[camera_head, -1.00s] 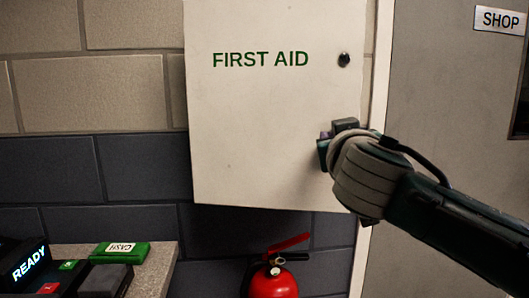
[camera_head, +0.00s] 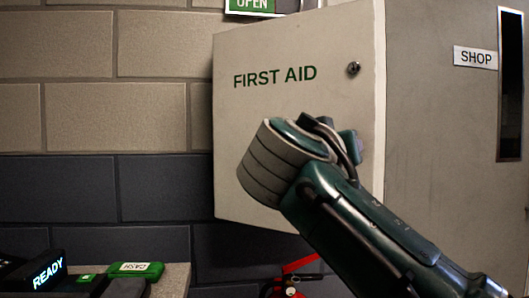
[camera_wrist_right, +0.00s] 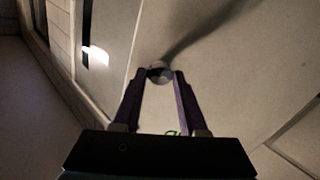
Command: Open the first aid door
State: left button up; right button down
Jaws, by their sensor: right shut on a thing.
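The white first aid door (camera_head: 290,125) with green lettering fills the middle of the head view. A small round dark fitting (camera_head: 353,68) sits near its upper right corner, clear of my gripper. My right gripper (camera_head: 352,145) is at the door's right side, below that fitting, its fingers largely hidden by my own wrist. In the right wrist view my fingers (camera_wrist_right: 163,78) are shut on a round metallic knob (camera_wrist_right: 158,73) on a pale surface. The door looks angled, its right edge nearer to me; whether there is a gap behind it I cannot tell. My left gripper is not in view.
A grey door with a SHOP sign (camera_head: 475,57) stands at the right. A green OPEN sign (camera_head: 252,4) is above. A red fire extinguisher (camera_head: 290,283) is below the cabinet. A counter (camera_head: 176,280) with a green cash box (camera_head: 135,269) is at lower left.

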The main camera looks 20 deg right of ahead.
jog(key=shift+c, duration=2.2)
grip_release()
jog(key=v, duration=1)
jog(key=shift+b, duration=0.4)
